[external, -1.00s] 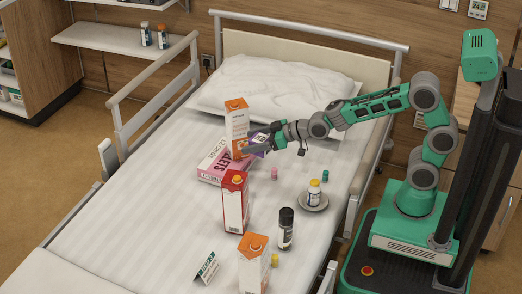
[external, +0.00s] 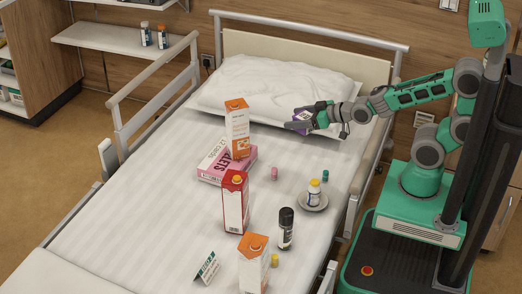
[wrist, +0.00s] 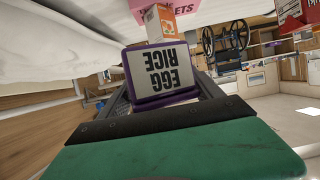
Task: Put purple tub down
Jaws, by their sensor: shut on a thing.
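The purple tub (external: 303,115) is held in my gripper (external: 303,122), above the bed near the pillow's lower right corner. In the wrist view the tub (wrist: 162,72) has a white label reading "EGG RICE", upside down, and sits between the two fingers of my gripper (wrist: 163,100). The tub looks tilted, and it is clear of the carton and the pink box. How high it is above the sheet is hard to tell.
An orange-and-white carton (external: 237,130) stands at the pink box (external: 215,170). A red carton (external: 235,205), black-capped bottle (external: 286,232), saucer (external: 318,206) with a small bottle (external: 314,188), and another orange carton (external: 253,268) stand nearer. The pillow (external: 265,85) lies behind. Sheet around the tub is clear.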

